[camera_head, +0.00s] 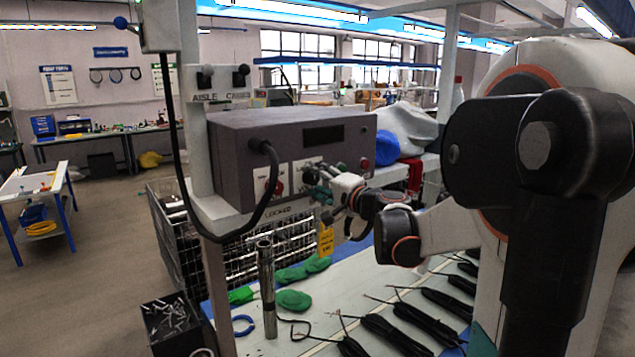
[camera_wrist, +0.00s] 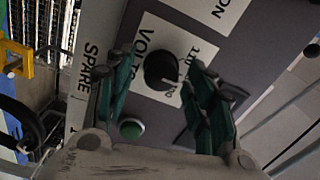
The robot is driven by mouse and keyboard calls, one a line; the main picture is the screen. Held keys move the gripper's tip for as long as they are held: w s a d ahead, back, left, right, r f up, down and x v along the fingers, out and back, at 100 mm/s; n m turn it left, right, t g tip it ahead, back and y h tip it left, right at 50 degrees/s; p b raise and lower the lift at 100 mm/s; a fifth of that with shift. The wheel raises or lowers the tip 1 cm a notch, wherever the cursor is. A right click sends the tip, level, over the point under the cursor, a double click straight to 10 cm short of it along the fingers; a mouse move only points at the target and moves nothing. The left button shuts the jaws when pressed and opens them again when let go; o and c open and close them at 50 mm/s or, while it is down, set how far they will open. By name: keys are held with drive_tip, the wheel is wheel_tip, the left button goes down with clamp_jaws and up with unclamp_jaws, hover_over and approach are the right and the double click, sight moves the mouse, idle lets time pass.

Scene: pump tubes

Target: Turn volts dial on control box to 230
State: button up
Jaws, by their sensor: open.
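The grey control box (camera_head: 240,150) sits on a shelf in the head view, with a dark display window on its front. In the wrist view the black round volts dial (camera_wrist: 161,70) sits on a white label reading VOLTS, with small numbers partly hidden. My gripper (camera_wrist: 159,75) is open, its green-padded fingers on either side of the dial with gaps visible. In the head view my gripper (camera_head: 322,183) is at the front of the box and hides much of the dial area. I cannot tell which number the dial points to.
A green button (camera_wrist: 131,128) lies near the dial, between my fingers. A black cable (camera_head: 268,170) hangs from the box. A metal tube (camera_head: 266,290) stands on the bench below.

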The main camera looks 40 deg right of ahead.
drive_tip(key=shift+s, duration=0.1)
drive_tip(key=s, duration=0.7)
drive_tip(key=shift+s, duration=0.2)
drive_tip(key=shift+d, duration=0.1)
